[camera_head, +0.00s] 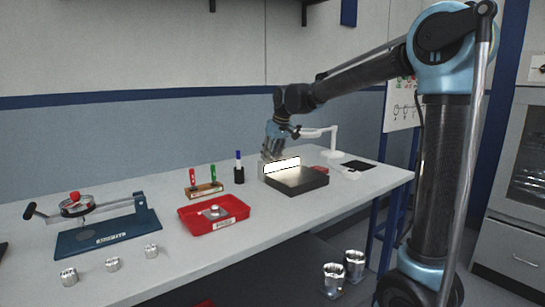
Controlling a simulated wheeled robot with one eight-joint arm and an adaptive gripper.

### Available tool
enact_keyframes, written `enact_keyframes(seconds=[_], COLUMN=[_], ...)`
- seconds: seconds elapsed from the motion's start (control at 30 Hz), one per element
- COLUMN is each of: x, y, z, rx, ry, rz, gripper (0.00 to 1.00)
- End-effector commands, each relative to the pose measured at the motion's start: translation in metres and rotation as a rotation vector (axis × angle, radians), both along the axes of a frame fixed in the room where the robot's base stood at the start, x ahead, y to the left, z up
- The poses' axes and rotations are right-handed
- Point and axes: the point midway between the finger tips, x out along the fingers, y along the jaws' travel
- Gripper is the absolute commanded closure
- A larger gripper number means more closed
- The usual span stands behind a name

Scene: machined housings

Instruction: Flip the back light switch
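A light panel (281,165) with a bright, glowing face stands upright at the back of a black flat box (299,181) on the workbench. A switch on it cannot be made out; it may be hidden by my gripper or too small to see. My gripper (270,156) points down at the upper left end of the panel, with its fingertips at or just behind the panel's top edge. Whether it touches the panel cannot be told. The fingers are too small and dark to tell their opening.
A white lamp arm (331,140) stands right of the panel, near a black pad (358,165). A red tray (214,212), a pen holder (239,175) and a screwdriver rack (203,190) are to the left. A blue-based fixture (108,232) and metal housings (113,264) lie further left.

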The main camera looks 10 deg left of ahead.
Motion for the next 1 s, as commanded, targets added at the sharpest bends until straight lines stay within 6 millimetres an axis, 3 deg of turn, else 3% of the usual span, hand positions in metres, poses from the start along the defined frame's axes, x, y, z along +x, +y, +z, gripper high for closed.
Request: enact_keyframes(seconds=[0.03, 0.1, 0.43, 1.0], x=[0.000, 0.000, 0.002, 0.011], y=[0.000, 0.000, 0.001, 0.009], z=[0.000, 0.000, 0.001, 0.006], rx=[0.000, 0.000, -0.027, -0.282], ry=[0.000, 0.000, 0.022, 0.238], rz=[0.000, 0.000, 0.000, -0.002], gripper=[0.84, 1.00, 1.00, 1.00])
